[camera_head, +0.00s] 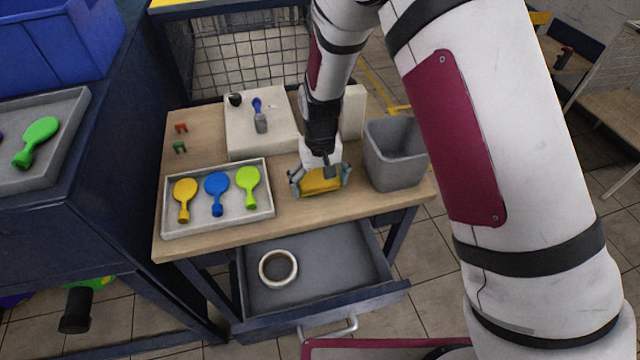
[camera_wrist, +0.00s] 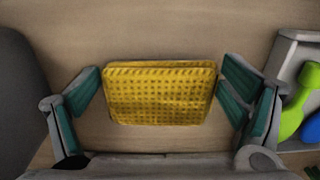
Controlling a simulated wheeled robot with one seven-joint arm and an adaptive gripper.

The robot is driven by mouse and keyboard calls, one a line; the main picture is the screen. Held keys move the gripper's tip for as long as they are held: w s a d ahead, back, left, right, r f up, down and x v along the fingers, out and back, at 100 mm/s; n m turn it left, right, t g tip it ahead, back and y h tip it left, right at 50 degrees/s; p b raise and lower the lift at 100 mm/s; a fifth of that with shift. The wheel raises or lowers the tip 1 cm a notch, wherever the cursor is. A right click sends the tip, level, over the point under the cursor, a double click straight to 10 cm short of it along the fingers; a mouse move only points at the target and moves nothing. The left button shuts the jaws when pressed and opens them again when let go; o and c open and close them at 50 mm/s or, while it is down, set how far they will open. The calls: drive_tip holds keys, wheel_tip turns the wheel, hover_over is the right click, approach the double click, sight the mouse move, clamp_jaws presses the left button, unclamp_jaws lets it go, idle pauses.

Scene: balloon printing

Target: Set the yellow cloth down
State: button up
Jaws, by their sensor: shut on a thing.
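The yellow cloth (camera_head: 322,184) is at the table top, between the tray of balloons and the grey bin. It also shows as a folded, woven rectangle in the wrist view (camera_wrist: 160,95). My gripper (camera_head: 320,178) points down over it, with one teal-padded finger at each short side. The gripper is shut on the cloth. The cloth is level and low over the wood; I cannot tell whether its underside touches the table.
A grey bin (camera_head: 392,165) stands close on the right. A grey tray (camera_head: 200,228) holds yellow, blue and green balloons on the left. Behind is a pale block (camera_head: 240,138) with a blue-tipped item. Below, an open drawer (camera_head: 335,262) holds a tape roll (camera_head: 278,284).

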drive_tip(key=shift+f, duration=0.4)
drive_tip(key=o, duration=0.8)
drive_tip(key=shift+f, duration=0.15)
drive_tip(key=shift+c, duration=0.2)
